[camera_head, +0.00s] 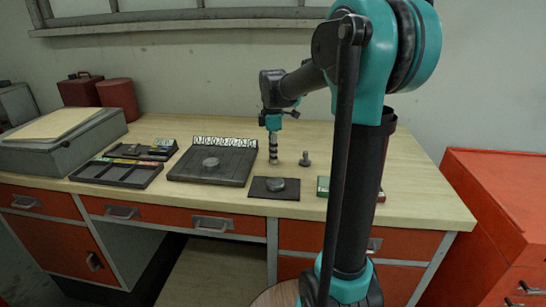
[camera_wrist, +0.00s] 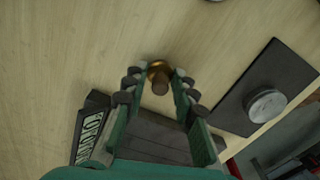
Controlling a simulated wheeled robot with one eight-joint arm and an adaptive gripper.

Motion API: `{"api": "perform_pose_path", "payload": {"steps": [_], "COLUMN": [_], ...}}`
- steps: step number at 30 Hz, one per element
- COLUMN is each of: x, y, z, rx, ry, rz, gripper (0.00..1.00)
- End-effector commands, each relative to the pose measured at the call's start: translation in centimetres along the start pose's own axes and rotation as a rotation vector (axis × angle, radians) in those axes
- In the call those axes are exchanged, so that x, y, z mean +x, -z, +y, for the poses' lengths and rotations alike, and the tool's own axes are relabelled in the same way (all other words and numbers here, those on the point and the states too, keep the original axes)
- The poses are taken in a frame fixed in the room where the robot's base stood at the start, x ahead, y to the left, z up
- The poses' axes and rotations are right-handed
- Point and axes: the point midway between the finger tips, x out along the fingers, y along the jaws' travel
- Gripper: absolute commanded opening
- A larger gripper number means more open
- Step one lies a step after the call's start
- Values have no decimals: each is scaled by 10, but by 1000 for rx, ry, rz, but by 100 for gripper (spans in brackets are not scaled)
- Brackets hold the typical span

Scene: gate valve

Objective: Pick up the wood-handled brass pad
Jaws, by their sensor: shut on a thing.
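The wood-handled brass pad (camera_wrist: 159,70) shows in the wrist view as a round brass base with a brown knob-like handle. It sits between the fingertips of my gripper (camera_wrist: 157,84), which is shut on it. In the head view my gripper (camera_head: 273,150) points straight down over the back middle of the workbench. The pad cannot be made out clearly there. I cannot tell whether the pad touches the bench or is just above it.
A dark metal piece (camera_head: 305,159) stands close right of my gripper. A dark mat (camera_head: 289,195) with a round metal disc (camera_head: 275,184) lies in front. A dark board (camera_head: 190,168) with a white patterned strip (camera_head: 225,142) and a compartment tray (camera_head: 117,174) lie left.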

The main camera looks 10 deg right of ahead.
Motion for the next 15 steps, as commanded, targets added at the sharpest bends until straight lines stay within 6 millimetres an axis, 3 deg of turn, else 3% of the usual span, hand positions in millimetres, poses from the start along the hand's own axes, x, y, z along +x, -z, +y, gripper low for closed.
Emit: {"api": "perform_pose_path", "payload": {"steps": [8, 11, 15], "x": [-14, -29, -65], "y": [0, 0, 0], "z": [0, 0, 0], "rx": [0, 0, 0], "ry": [0, 0, 0], "rz": [0, 0, 0], "gripper": [0, 0, 0]}}
